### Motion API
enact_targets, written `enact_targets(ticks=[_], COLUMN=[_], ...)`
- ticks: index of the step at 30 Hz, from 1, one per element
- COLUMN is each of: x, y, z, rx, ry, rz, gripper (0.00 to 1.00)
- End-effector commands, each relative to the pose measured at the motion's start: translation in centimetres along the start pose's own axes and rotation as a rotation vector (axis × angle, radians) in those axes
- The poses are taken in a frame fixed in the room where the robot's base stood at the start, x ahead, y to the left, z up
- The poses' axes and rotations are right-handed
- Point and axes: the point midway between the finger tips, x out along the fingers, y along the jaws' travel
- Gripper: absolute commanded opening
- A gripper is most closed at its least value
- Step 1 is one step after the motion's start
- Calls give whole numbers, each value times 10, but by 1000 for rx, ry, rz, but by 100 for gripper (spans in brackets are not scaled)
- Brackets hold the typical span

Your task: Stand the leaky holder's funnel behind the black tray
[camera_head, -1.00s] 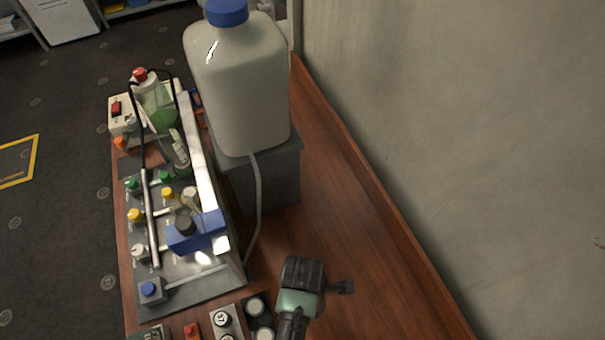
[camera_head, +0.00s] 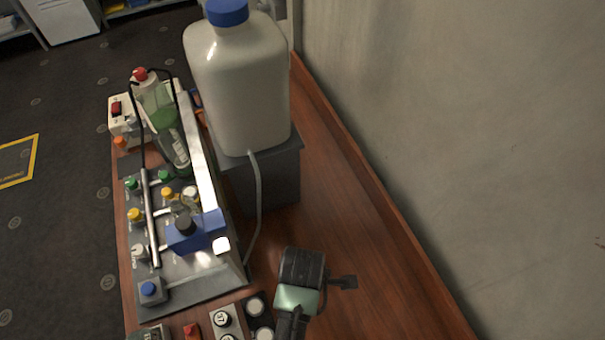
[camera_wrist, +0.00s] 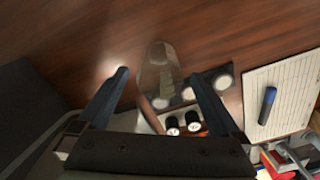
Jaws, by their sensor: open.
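A clear, see-through vessel, by its look the funnel (camera_wrist: 158,72), shows between my fingers in the wrist view, beside the black tray (camera_wrist: 204,87) and overlapping its edge. I cannot tell whether it is upright. The tray holds several pale round discs; it also shows at the bottom of the head view (camera_head: 268,319). My gripper (camera_wrist: 163,92) is open, one finger on each side of the clear vessel with gaps visible. In the head view my gripper (camera_head: 302,270) is over the bench, right of and beyond the tray; the vessel there is hidden.
A large white jug (camera_head: 240,85) with a blue cap stands on a grey block (camera_head: 262,180). Left of it is a rig with valves (camera_head: 190,235) and a red-capped vessel (camera_head: 153,98). A blue marker (camera_wrist: 267,105) lies on a notepad (camera_wrist: 285,85). Bench right of the jug is clear.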

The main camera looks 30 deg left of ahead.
Motion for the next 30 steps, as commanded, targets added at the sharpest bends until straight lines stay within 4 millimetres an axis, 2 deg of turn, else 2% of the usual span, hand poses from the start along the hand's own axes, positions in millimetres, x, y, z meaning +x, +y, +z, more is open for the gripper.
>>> enact_targets(ticks=[6,10,15,23,26,29,30], x=[-48,-68,-81,-83,-92,-123,-144], y=[2,2,0,1,17,60,84], z=[0,0,0,0,5,19,27], rx=[0,0,0,2,51,197,282], ry=[-1,-1,0,0,-6,-10,-4], rz=[5,4,1,3,65,244,350], gripper=[100,100,100,100,100,100,100])
